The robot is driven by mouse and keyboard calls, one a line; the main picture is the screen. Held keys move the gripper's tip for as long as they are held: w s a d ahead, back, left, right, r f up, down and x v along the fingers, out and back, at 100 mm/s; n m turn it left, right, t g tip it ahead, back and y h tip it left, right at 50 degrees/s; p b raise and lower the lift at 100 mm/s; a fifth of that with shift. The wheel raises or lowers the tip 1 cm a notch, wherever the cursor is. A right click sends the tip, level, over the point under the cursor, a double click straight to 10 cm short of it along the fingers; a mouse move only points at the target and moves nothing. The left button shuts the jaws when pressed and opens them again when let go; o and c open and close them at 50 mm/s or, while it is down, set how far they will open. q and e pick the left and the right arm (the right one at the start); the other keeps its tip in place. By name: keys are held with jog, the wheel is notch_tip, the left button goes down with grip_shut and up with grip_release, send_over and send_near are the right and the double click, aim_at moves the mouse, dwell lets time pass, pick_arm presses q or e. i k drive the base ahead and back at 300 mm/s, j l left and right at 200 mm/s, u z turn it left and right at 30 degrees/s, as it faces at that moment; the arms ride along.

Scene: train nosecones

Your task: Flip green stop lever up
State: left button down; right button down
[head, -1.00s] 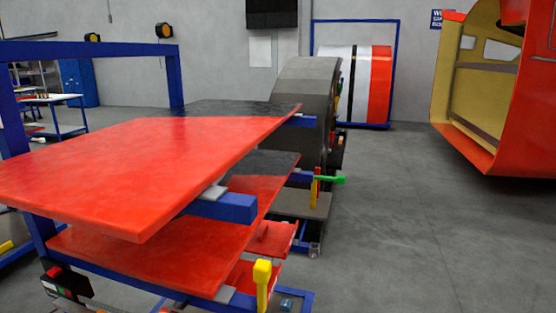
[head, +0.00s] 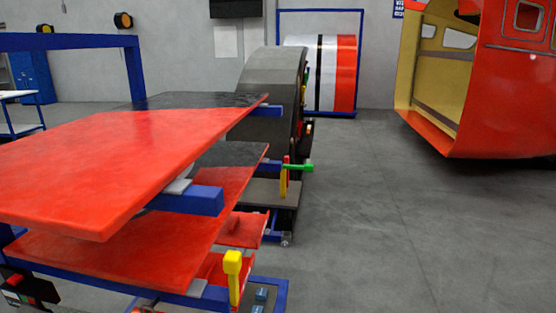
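The green lever (head: 300,167) sticks out to the right, about level, from the machine beyond the red panels. A small red upright piece and a yellow upright piece (head: 284,183) are beside its left end. The machine has a large dark grey drum (head: 268,75) and a flat grey-brown plate (head: 262,192) low down. Neither of my grippers shows in the head view.
A blue frame holds large red panels (head: 110,160) across the left and foreground. A yellow handle (head: 233,275) stands at its near corner. Grey floor (head: 390,220) is open on the right. A red and yellow train nosecone (head: 480,90) stands at back right.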

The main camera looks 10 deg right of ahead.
aim_at(307, 168)
jog(key=i+l+u, duration=0.2)
jog(key=u, duration=0.2)
jog(key=i+l+u, duration=0.15)
jog(key=l+u, duration=0.25)
jog(key=i+l, duration=0.15)
jog(key=l, duration=0.25)
jog(key=i+l+u, duration=0.1)
jog(key=l, duration=0.3)
jog(key=i+l, duration=0.25)
jog(key=l, duration=0.2)
jog(key=i+l+u, duration=0.15)
jog(key=l, duration=0.25)
jog(key=i+l, duration=0.15)
jog(key=l, duration=0.3)
jog(key=i+l+u, duration=0.1)
jog(key=l, duration=0.35)
jog(key=i+l, duration=0.15)
jog(key=l, duration=0.3)
jog(key=j+u, duration=0.05)
